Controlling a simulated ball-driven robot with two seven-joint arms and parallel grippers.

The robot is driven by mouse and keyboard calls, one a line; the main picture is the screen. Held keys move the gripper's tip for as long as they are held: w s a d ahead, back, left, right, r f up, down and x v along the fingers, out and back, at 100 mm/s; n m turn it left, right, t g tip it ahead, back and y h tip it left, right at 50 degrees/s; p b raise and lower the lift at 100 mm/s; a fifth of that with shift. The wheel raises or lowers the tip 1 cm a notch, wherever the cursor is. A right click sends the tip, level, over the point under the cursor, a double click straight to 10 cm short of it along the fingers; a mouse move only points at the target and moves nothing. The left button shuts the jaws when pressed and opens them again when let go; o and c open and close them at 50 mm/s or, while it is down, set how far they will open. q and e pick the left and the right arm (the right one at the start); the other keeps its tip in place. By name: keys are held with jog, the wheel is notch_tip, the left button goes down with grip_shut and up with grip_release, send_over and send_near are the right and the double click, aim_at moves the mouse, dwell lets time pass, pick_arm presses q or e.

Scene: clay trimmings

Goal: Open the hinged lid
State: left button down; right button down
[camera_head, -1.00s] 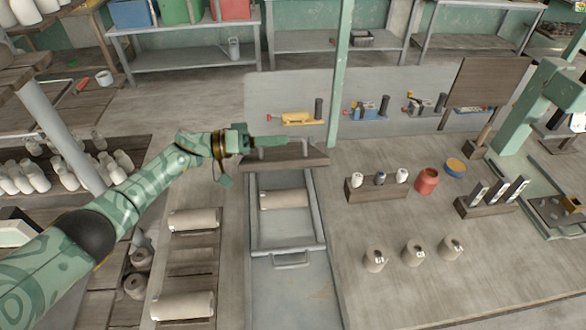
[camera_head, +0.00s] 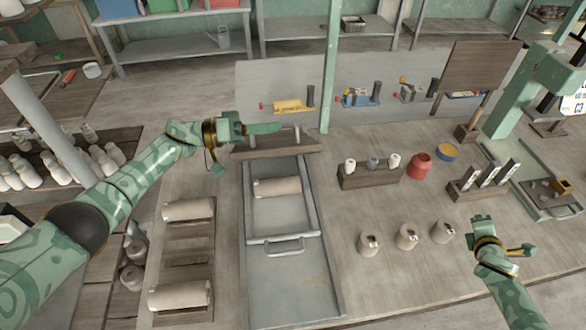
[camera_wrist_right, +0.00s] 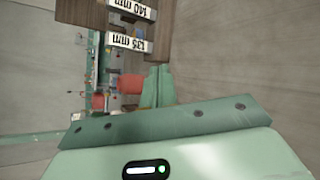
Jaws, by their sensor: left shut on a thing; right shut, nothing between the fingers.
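A grey metal frame with a handle (camera_head: 285,247) at its front edge lies in the middle of the bench in the head view. A pale clay roll (camera_head: 277,187) shows inside it. I cannot tell for sure which part is the hinged lid. My left gripper (camera_head: 245,130) is behind the frame, above a wooden stand (camera_head: 277,147) with grey upright pegs. It is shut on what looks like a slim green piece (camera_head: 265,128) pointing right. My right gripper (camera_head: 490,228) is shut and empty at the right; its green fingers show in the right wrist view (camera_wrist_right: 157,88).
Right of the frame are a bottle rack (camera_head: 368,177), several clay cylinders (camera_head: 407,238), a red jar (camera_head: 418,166) and a rack with labelled plates (camera_head: 476,186). A green post (camera_head: 332,70) rises behind. Clay rolls (camera_head: 189,210) lie left of the frame. Bare bench lies in front of the cylinders.

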jog(key=a+n, duration=0.2)
jog(key=a, duration=0.4)
jog(key=a+n+t+y, duration=0.1)
jog(key=a+n, duration=0.1)
jog(key=a, duration=0.5)
jog(key=a+n+t+y, duration=0.1)
jog(key=a+n, duration=0.2)
jog(key=a, duration=0.3)
jog(key=shift+w+a+r, duration=0.15)
jog(key=shift+w+r, duration=0.1)
jog(key=shift+r, duration=0.1)
jog(key=a+r+n, duration=0.1)
jog(key=a, duration=0.2)
jog(key=a+n+t+y, duration=0.1)
jog(key=a, duration=0.2)
jog(key=s+a+r+n+y, duration=0.1)
jog(key=a, duration=0.2)
jog(key=shift+r+t, duration=0.3)
jog(key=s+a+r+n+t+y, duration=0.2)
jog(key=s+a+r+n, duration=0.25)
jog(key=a, duration=0.55)
jog(key=s+a+r+n+t+y, duration=0.25)
jog(key=s+a+r, duration=0.35)
jog(key=a, duration=0.4)
jog(key=r+x, duration=0.1)
jog(key=x, duration=1.1)
jog(key=shift+w+a+r+g, duration=0.2)
jog(key=shift+a+r+g, duration=0.1)
jog(key=shift+g, duration=0.15)
